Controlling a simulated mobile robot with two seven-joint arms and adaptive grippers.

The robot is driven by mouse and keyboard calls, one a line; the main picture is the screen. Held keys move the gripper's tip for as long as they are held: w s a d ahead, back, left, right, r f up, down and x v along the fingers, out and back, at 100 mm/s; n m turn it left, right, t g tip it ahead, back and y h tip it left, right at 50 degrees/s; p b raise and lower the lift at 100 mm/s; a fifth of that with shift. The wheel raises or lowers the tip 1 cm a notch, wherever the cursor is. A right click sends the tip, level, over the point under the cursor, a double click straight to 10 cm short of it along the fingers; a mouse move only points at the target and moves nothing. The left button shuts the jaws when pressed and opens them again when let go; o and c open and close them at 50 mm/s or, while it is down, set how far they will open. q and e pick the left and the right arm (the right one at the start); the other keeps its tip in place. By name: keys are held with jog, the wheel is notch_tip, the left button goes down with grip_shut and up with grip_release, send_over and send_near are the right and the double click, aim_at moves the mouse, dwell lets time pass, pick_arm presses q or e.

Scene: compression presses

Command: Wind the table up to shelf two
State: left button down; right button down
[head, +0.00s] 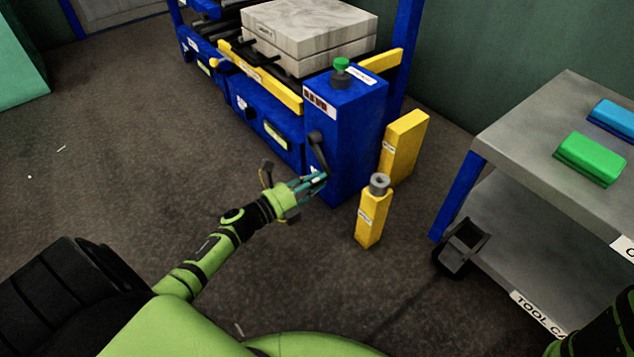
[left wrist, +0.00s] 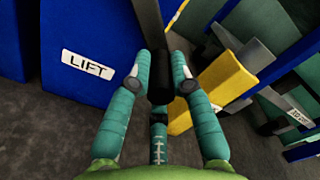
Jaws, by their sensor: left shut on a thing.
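A blue column (head: 345,120) stands at the near corner of the blue press with a black crank (head: 317,150) on its front. My left gripper (head: 314,180) is at the crank's lower end. In the left wrist view its teal fingers (left wrist: 160,78) are shut around the black crank handle (left wrist: 156,30). Beside it is a blue face with a white LIFT label (left wrist: 87,65). A thick grey block stack (head: 305,45) lies on the press between yellow rails (head: 258,75). The handle's inner end is partly hidden by the fingers. My right gripper is out of view.
A yellow post with a grey top (head: 371,215) stands right of the column, and a yellow block (head: 404,145) is behind it. A grey tool cart (head: 520,130) at right carries a green block (head: 589,158) and a blue block (head: 613,117). The floor at left is mostly clear.

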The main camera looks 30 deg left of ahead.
pick_arm(q)
jog(key=shift+a+f+y, duration=0.3)
jog(key=shift+a+f, duration=0.05)
jog(key=shift+a, duration=0.25)
jog(key=c, duration=1.1)
grip_release()
jog(key=shift+d, duration=0.1)
jog(key=shift+s, duration=0.2)
jog(key=v, duration=1.1)
jog(key=shift+s+a, duration=0.25)
